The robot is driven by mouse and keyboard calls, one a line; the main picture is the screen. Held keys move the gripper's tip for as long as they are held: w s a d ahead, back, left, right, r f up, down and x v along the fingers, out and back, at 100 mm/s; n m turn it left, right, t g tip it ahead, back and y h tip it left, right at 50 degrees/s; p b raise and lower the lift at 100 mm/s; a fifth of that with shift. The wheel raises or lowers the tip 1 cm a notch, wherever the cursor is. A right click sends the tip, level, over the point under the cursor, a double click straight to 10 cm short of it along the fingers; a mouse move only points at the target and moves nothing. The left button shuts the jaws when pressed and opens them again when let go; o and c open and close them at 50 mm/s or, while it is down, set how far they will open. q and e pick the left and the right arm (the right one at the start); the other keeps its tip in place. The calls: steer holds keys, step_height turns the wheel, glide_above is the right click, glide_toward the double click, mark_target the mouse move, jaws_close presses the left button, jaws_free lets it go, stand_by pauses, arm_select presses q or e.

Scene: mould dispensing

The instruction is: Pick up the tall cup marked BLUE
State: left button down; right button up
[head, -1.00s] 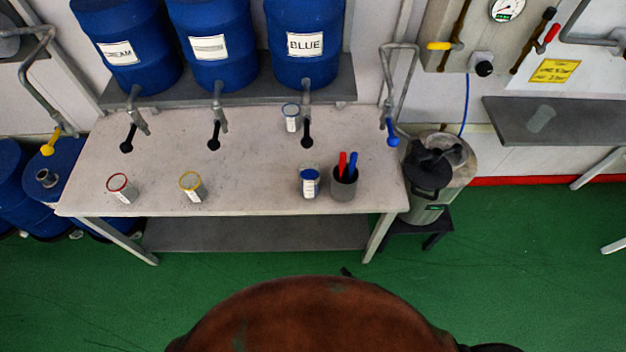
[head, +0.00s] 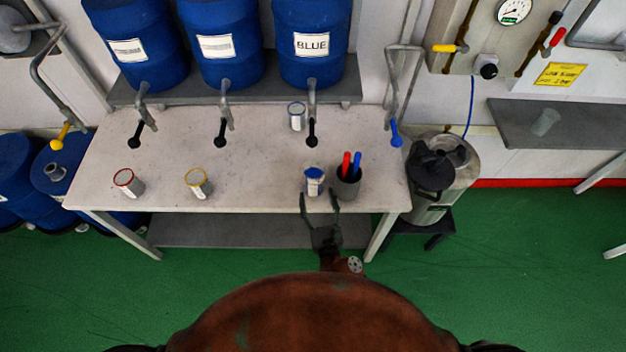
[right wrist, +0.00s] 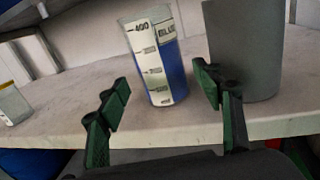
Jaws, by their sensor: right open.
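The cup marked BLUE (head: 314,182) stands upright near the front edge of the table (head: 255,180). In the right wrist view the cup (right wrist: 166,65) is clear, with blue contents, a white scale strip and a BLUE label. My right gripper (head: 319,196) is open and empty at the table's front edge, just in front of the cup. In the right wrist view the cup shows between the two spread fingers of the gripper (right wrist: 163,82), with a gap on both sides. My left gripper is not in view.
A dark grey holder (head: 347,188) with red and blue pens stands close to the right of the cup. A red-rimmed cup (head: 129,183) and a yellow-rimmed cup (head: 198,184) stand to the left. Another cup (head: 297,116) stands behind, near the tap (head: 312,130) under the BLUE barrel (head: 311,65).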

mark_target(312, 172)
steer(key=w, duration=0.3)
steer(key=w+a, duration=0.1)
steer(key=w, duration=0.3)
steer(key=shift+a+r, duration=0.2)
steer(key=shift+c, duration=0.2)
steer(key=shift+r, duration=0.1)
steer(key=c, duration=1.3)
